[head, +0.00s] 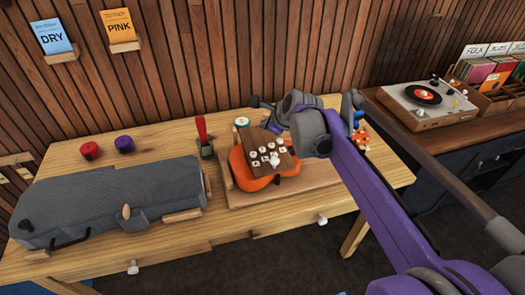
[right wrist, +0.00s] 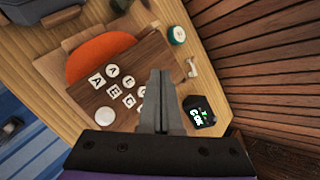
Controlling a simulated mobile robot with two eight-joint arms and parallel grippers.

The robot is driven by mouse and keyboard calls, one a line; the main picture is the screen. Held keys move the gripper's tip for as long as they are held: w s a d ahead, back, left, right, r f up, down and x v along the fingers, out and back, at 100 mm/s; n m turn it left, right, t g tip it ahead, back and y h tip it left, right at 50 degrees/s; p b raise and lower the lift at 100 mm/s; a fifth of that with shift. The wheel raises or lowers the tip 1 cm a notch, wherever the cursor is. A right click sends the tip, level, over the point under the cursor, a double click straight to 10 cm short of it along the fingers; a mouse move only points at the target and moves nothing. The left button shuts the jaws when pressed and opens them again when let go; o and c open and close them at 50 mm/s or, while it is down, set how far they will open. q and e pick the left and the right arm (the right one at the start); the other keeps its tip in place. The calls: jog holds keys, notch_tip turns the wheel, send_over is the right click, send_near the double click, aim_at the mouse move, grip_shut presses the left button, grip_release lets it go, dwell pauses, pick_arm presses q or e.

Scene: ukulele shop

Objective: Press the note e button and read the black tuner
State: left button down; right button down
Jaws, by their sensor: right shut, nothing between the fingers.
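A dark wooden board (head: 288,163) with white letter tiles and round buttons lies over the orange ukulele body on the table. In the right wrist view, its tiles and buttons (right wrist: 113,91) are tilted and small; I cannot tell for sure which is note e. The black tuner (right wrist: 199,115) shows lit green and white characters that look like "G" and "OK", not clearly legible. My right gripper (right wrist: 160,80) is shut and empty, above the board's edge between the buttons and the tuner. It hides some buttons. In the head view my right gripper (head: 273,127) is behind the board's buttons. My left gripper is not in view.
A grey case (head: 110,200) fills the table's left. A record player (head: 425,103) is on the right cabinet. The slatted wall is close behind.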

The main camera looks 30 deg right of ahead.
jog(key=b, duration=0.4)
send_over(263, 150)
jog(key=f, duration=0.6)
jog(key=shift+s+d+f, duration=0.1)
jog(key=shift+s+d, duration=0.1)
jog(key=shift+s, duration=0.2)
jog(key=shift+f, duration=0.45)
jog(key=shift+f, duration=0.15)
dwell(0.6)
jog(key=shift+f+b, duration=0.25)
jog(key=shift+b, duration=0.1)
jog(key=shift+f+b, duration=0.3)
jog(key=shift+f, duration=0.25)
dwell(0.5)
jog(key=shift+r, duration=0.1)
jog(key=shift+r+p, duration=0.75)
jog(key=shift+r, duration=0.15)
